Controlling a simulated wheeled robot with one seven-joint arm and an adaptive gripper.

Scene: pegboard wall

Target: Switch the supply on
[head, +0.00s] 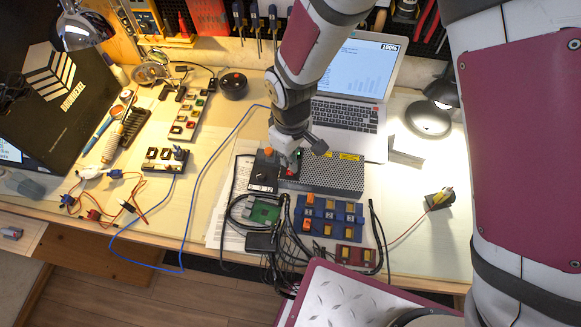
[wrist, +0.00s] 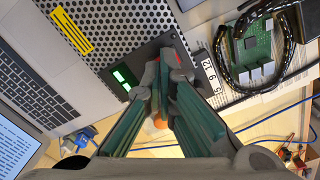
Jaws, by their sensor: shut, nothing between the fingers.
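The supply (head: 335,175) is a grey perforated metal box lying on the bench in front of the laptop. It also shows in the wrist view (wrist: 100,28) with a yellow label. Its dark end panel (wrist: 150,55) carries a bright green lit patch (wrist: 123,77). My gripper (head: 291,168) is shut and empty, pointing down at this end panel. In the wrist view the fingertips (wrist: 168,62) cover part of the panel. A bit of red shows beside the fingertips, mostly hidden. I cannot tell whether they touch it or how the switch is set.
A black box with an orange knob (head: 264,173) stands close left of the supply. A green circuit board (head: 265,210), black cables and a blue module board (head: 330,218) lie in front. The open laptop (head: 352,90) is behind. A lamp (head: 430,115) stands right.

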